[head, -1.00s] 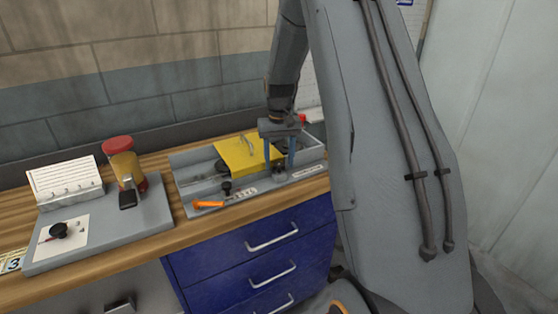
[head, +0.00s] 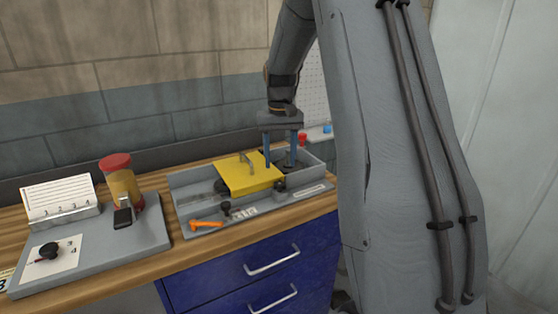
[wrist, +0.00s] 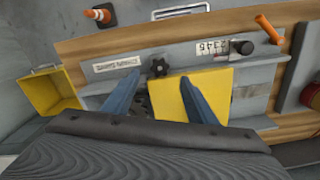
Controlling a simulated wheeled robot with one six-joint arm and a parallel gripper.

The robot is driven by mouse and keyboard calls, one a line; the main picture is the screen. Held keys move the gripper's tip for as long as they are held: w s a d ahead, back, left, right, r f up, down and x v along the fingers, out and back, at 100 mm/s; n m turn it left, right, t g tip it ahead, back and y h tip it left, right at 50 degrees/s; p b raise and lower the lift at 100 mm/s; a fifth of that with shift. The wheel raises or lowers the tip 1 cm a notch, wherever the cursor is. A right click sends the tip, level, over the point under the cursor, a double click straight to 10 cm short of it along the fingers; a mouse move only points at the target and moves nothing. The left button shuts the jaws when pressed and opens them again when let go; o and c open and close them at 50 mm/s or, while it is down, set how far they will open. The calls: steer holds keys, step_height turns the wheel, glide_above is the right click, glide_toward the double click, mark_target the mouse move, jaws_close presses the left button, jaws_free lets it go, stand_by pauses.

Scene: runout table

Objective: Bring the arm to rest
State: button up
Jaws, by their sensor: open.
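My gripper (head: 281,150) is open, with its two blue fingers pointing down over the right part of the grey tray (head: 180,184) on the bench. A yellow cover (head: 249,178) with a handle lies across the middle of the tray, beside the fingers. In the wrist view the gripper (wrist: 160,96) shows its fingers apart, with the yellow cover (wrist: 208,80) by the right finger and a black star knob (wrist: 160,67) just beyond the fingertips. I see nothing held between the fingers. Whether a finger touches the cover is unclear.
Blue drawers (head: 255,265) are below the bench.

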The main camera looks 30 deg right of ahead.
steer(key=s+a+f+n+b, duration=0.1)
steer(key=s+a+f, duration=0.3)
steer(key=s+a, duration=0.4)
steer(key=s+a+f+n+t+b, duration=0.1)
steer(key=s+a+f+n, duration=0.1)
steer(key=s+a, duration=0.7)
steer(key=s+f, duration=0.1)
steer(key=s, duration=0.6)
steer(key=shift+s+f, duration=0.2)
steer(key=shift+f, duration=0.2)
